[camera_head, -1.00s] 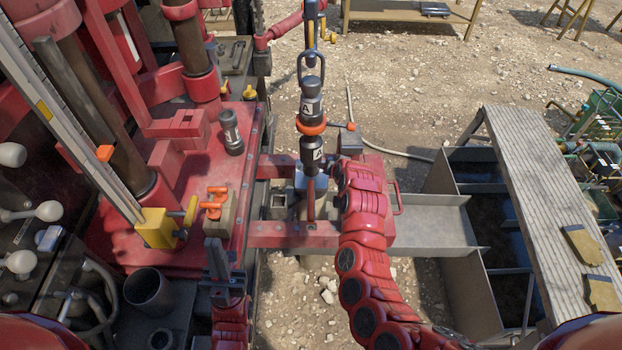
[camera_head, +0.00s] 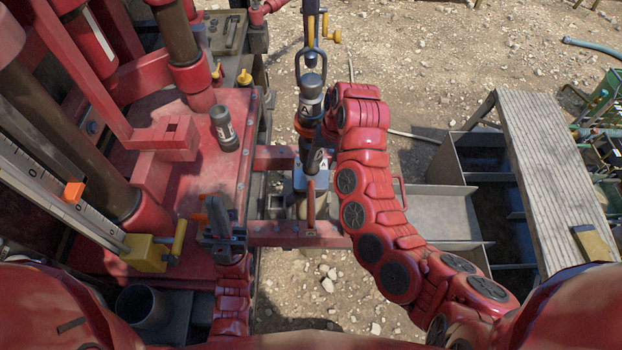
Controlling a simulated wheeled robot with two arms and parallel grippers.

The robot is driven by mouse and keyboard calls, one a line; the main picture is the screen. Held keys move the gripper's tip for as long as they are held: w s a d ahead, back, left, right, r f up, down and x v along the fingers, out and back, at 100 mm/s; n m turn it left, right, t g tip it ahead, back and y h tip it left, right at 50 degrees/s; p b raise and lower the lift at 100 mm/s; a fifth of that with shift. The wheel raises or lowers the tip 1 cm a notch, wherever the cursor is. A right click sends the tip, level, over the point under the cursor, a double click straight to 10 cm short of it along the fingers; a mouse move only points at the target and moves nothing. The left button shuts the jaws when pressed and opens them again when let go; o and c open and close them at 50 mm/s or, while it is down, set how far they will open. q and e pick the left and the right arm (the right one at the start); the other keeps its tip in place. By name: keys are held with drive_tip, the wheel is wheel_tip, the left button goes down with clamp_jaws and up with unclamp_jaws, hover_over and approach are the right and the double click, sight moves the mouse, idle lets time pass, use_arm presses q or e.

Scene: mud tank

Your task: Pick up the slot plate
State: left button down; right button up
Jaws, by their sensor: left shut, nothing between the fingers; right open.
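I cannot make out the slot plate for sure. A dark flat plate (camera_head: 226,32) with shapes on it lies on the far deck. My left gripper (camera_head: 217,208) is shut and empty, pointing away from me above the red deck's right edge. It covers most of an orange-handled tan block (camera_head: 199,217). My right gripper (camera_head: 324,136) is open beside the hanging black rod coupling (camera_head: 311,92) with its orange ring. The red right arm hides much of this gripper. Below, a rod enters a grey block (camera_head: 311,182) at the red frame.
A black cylinder (camera_head: 223,128) stands on the red deck (camera_head: 190,187). A yellow clamp (camera_head: 148,253) on the scale rail is at the left. Grey tank compartments (camera_head: 440,207) and a wooden plank (camera_head: 548,150) lie right. Gravel ground is open behind.

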sight(312, 187)
drive_tip(key=f+b, duration=0.1)
drive_tip(key=f, duration=0.2)
drive_tip(key=a+f+b, duration=0.1)
drive_tip(key=f+b, duration=0.1)
drive_tip(key=f, duration=0.1)
drive_tip(key=a+f+b, duration=0.1)
drive_tip(key=f+b, duration=0.1)
drive_tip(key=f, duration=0.2)
drive_tip(key=shift+w, duration=0.15)
drive_tip(key=shift+f+p, duration=0.3)
drive_tip(key=shift+p, duration=0.1)
drive_tip(key=f, duration=0.1)
drive_tip(key=f+p, duration=0.1)
drive_tip(key=f, duration=0.1)
drive_tip(key=shift+a+p, duration=0.3)
drive_tip(key=shift+a+f, duration=0.15)
drive_tip(key=shift+f, duration=0.65)
clamp_jaws()
drive_tip(key=shift+r, duration=0.1)
